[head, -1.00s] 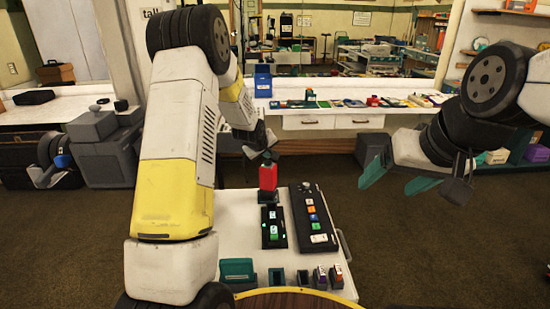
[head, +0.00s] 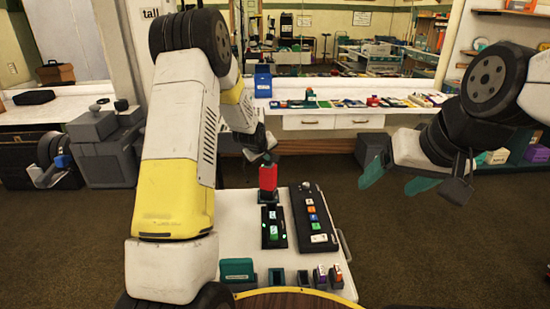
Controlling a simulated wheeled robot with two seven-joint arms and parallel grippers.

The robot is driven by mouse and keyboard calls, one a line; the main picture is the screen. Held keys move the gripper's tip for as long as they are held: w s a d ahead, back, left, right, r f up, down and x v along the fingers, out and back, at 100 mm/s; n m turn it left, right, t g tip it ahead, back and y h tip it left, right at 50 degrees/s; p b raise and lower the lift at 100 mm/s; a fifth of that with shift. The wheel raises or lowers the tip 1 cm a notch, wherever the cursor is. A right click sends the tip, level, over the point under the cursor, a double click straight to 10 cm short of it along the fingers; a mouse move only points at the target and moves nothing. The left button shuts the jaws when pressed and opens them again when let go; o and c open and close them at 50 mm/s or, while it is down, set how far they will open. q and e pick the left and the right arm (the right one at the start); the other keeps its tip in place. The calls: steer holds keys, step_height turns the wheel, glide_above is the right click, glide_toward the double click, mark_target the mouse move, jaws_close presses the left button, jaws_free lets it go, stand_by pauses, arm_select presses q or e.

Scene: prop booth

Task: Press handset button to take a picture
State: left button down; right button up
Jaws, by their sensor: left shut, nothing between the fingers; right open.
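A red block-like piece (head: 268,177) with dark parts above and below stands upright at the back of the white cart top. A black unit (head: 264,241) with green-lit buttons lies just in front of it. I cannot tell for sure which of these is the handset. My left gripper (head: 268,157) is shut and empty, pointing down right at the top of the red piece; whether it touches cannot be told. Its fingertips are small and partly hidden. My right gripper (head: 392,179) is open and empty, out to the right, clear of the cart.
A long black panel (head: 322,239) with coloured buttons lies right of the black unit. A teal box (head: 237,268) and several small holders stand along the cart's front edge. A white counter (head: 350,118) with several props runs along the back. Floor right of the cart is clear.

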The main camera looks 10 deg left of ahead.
mark_target(267, 163)
arm_select(q)
steer(key=shift+f, duration=0.15)
stand_by(0.3)
steer(key=shift+r, duration=0.85)
steer(key=shift+r, duration=2.5)
